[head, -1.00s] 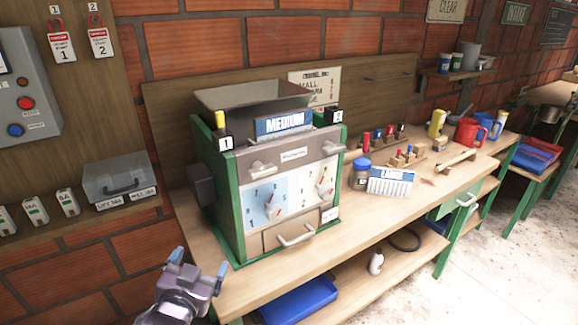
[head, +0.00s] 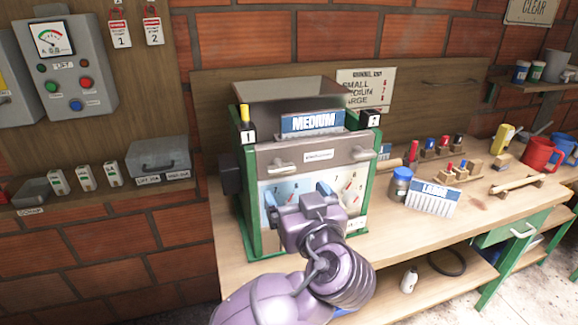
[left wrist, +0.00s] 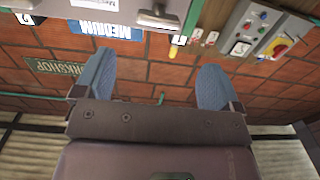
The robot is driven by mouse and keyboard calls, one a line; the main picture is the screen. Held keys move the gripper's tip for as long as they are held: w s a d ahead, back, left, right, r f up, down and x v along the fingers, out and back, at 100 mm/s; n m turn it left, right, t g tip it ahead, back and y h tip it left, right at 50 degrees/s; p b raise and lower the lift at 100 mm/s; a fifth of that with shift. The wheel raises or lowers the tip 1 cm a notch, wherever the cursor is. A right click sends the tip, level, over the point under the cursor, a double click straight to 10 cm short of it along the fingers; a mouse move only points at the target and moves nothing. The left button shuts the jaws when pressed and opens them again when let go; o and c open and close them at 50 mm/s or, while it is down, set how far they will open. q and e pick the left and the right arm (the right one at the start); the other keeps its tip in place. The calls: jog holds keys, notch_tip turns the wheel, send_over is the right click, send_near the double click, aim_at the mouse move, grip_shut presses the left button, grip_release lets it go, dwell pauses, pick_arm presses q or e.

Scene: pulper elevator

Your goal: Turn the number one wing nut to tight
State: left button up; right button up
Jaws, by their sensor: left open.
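The green-framed machine (head: 248,215) stands on the bench with a black "1" block (head: 249,135) at its left and a "2" block (head: 371,122) at its right. Two pale wing-shaped handles sit on its grey upper front: the left one (head: 283,166), on the "1" side, and the right one (head: 361,153). A handle also shows in the left wrist view (left wrist: 157,18). My left gripper (head: 297,196) is open and empty, in front of the dial panels and below the left handle, apart from it. Its blue fingers (left wrist: 155,85) are spread wide. My gripper hides the lower front. My right gripper is out of view.
A "MEDIUM" sign (head: 312,122) is on the machine. A jar (head: 399,185) and a "LARGE" comb-like block (head: 433,197) stand to its right. A grey box (head: 158,158) and a control panel (head: 65,70) are at the left.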

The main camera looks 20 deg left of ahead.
aim_at(283, 170)
pick_arm(q)
jog(key=p+x, duration=0.1)
jog(key=x, duration=0.9)
jog(key=shift+w+a, duration=0.15)
jog(key=shift+w, duration=0.2)
jog(key=c, duration=0.9)
